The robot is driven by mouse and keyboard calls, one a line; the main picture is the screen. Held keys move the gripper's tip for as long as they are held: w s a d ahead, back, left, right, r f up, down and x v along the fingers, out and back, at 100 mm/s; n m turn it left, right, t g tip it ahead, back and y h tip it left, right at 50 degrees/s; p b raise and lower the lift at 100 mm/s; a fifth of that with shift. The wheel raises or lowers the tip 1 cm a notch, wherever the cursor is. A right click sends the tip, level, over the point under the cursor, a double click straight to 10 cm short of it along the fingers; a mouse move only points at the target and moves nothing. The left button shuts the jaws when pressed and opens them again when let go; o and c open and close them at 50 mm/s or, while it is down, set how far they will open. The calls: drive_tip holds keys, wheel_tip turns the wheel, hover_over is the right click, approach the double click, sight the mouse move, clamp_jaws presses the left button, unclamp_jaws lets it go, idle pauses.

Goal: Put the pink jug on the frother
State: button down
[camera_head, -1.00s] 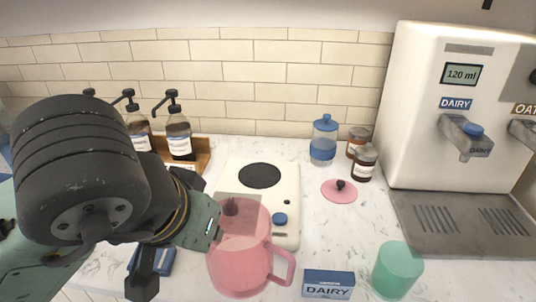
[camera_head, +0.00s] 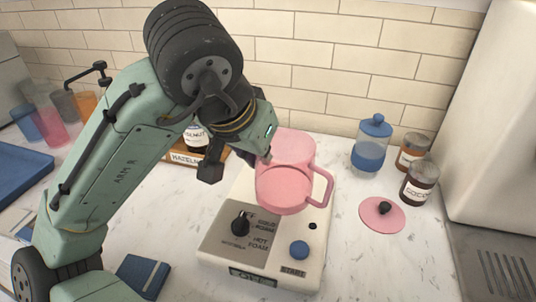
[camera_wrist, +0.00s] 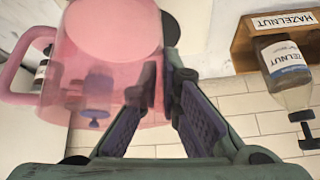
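The pink jug (camera_head: 285,183) is upright over the back part of the white frother (camera_head: 318,258), its handle pointing right. It hides the frother's dark round plate in the head view. In the wrist view a piece of the dark plate shows beside the base of the jug (camera_wrist: 75,65). I cannot tell whether the jug touches the plate. My gripper (camera_wrist: 165,90) is shut on the jug's wall, with one finger seen through the pink and the other outside. In the head view my gripper's fingers are mostly hidden behind my wrist and the jug.
A pink lid (camera_head: 372,216), a blue-lidded jar (camera_head: 368,150) and two brown jars (camera_head: 418,185) stand right of the frother. A hazelnut bottle in a wooden rack (camera_head: 186,158) is behind left. A blue box (camera_head: 143,275) lies front left. Cups stand far left.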

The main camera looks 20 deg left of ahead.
drive_tip(key=w+f+b, duration=0.1)
drive_tip(key=w, duration=0.1)
drive_tip(key=w+a+f+b, duration=0.1)
drive_tip(key=w, duration=0.2)
drive_tip(key=w+f+b, duration=0.1)
drive_tip(key=w+f, duration=0.1)
drive_tip(key=shift+w+a+f+b, duration=0.1)
drive_tip(key=shift+w+a+b, duration=0.1)
drive_tip(key=shift+w+b, duration=0.15)
drive_tip(key=shift+f, duration=0.1)
drive_tip(key=c, duration=2.3)
unclamp_jaws()
drive_tip(key=shift+f, duration=0.15)
drive_tip(key=o, duration=0.5)
drive_tip(key=shift+r, duration=0.35)
drive_tip(key=b+v, duration=0.1)
drive_tip(key=v, duration=1.1)
